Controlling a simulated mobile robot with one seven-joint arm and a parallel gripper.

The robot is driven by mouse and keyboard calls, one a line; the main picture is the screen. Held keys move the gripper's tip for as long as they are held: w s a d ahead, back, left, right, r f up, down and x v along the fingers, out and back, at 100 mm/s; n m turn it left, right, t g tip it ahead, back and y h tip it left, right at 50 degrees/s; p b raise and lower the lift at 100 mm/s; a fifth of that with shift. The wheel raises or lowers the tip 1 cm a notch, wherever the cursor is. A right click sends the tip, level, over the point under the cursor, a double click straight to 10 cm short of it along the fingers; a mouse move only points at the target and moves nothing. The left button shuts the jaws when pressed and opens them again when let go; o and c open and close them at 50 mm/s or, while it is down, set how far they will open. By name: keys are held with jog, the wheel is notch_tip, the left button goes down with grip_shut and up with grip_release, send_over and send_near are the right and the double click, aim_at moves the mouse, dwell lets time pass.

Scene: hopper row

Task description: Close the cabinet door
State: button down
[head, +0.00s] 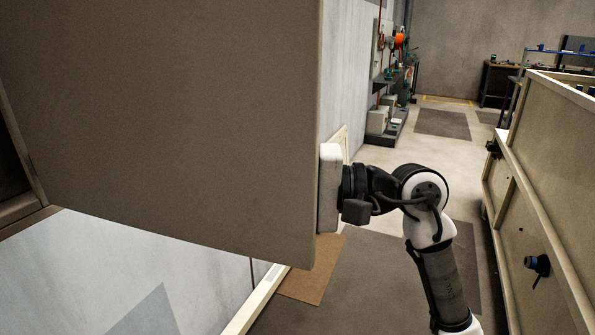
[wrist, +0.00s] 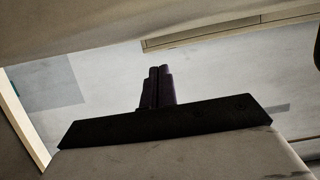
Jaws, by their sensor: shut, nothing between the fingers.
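The cabinet door (head: 170,110) is a large grey-brown panel that stands open and fills the left and middle of the head view. Its free edge is at the right. Part of the cabinet frame (head: 28,208) and a dark opening show at the far left. My gripper reaches behind the door's free edge, so its fingers are hidden in the head view. In the wrist view my gripper (wrist: 158,70) has its dark fingers together and empty. A beige surface (wrist: 130,28), probably the door, crosses the top there. I cannot tell whether the fingers touch it.
A pale wall (head: 348,70) runs behind the door. A long beige bench or cabinet (head: 540,190) with dark fittings stands at the right. An aisle with floor mats (head: 443,123) lies between them, and shelving with equipment (head: 390,95) stands further back.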

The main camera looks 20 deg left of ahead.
aim_at(253, 200)
jog(key=s, duration=0.2)
jog(key=shift+s+d+r+p, duration=0.1)
jog(key=shift+s+d+p, duration=0.2)
jog(key=shift+s+p, duration=0.05)
jog(key=shift+s, duration=0.15)
